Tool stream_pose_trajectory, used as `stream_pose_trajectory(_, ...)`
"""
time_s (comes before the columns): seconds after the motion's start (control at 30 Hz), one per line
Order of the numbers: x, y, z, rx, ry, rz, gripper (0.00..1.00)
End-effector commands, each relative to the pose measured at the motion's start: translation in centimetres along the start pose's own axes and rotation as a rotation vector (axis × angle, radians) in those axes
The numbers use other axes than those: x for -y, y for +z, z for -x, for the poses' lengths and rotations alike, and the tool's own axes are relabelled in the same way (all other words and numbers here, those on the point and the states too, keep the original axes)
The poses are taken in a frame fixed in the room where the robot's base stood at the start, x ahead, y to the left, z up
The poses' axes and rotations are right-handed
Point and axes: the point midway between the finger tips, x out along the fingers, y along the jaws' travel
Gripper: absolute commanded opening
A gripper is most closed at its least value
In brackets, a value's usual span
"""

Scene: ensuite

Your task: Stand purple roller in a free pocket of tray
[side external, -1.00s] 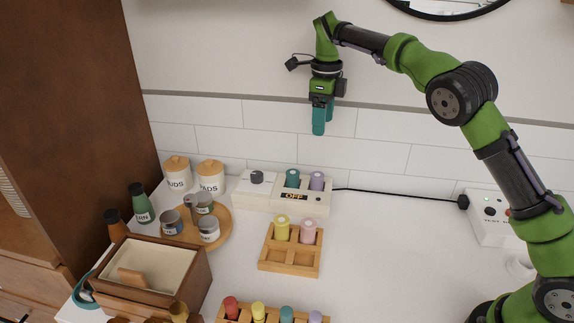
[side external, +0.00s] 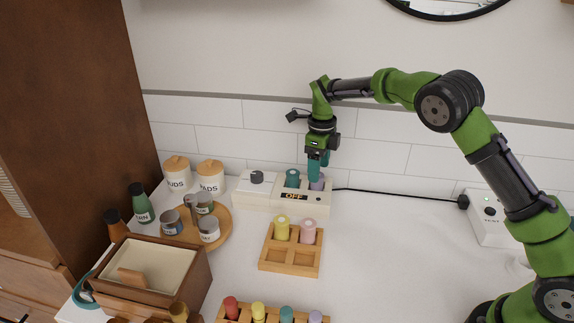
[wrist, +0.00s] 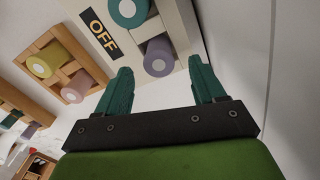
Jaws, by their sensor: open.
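The purple roller (side external: 317,184) stands in the right end of a white heater block marked OFF (side external: 285,205), partly hidden by my gripper in the side view. In the wrist view the purple roller (wrist: 159,62) shows its round end ahead of the fingertips. My gripper (side external: 316,172) points down, open and empty, just above the purple roller; its two teal fingers (wrist: 162,85) are spread apart in the wrist view. The wooden tray (side external: 290,268) holds a yellow roller (side external: 282,228) and a pink roller (side external: 308,231) in its back pockets. Its two front pockets look empty.
A teal roller (side external: 292,178) stands in the block left of the purple one. A rack (side external: 240,318) with several rollers lies at the front. Jars on a round board (side external: 196,235) and a wooden box (side external: 150,275) are at left. The counter right of the tray is clear.

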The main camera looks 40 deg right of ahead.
Motion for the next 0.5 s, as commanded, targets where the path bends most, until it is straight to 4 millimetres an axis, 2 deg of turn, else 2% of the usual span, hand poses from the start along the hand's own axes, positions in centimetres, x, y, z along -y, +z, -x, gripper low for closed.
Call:
stream_pose_trajectory(0.1,-0.1,0.1,-2.1,-0.003,0.003,-0.001,0.69)
stream_pose_trajectory(0.2,-0.1,0.1,-3.1,-0.002,0.002,-0.002,0.69)
stream_pose_trajectory(0.5,-0.1,0.2,-3.7,0.0,0.001,-0.001,0.69)
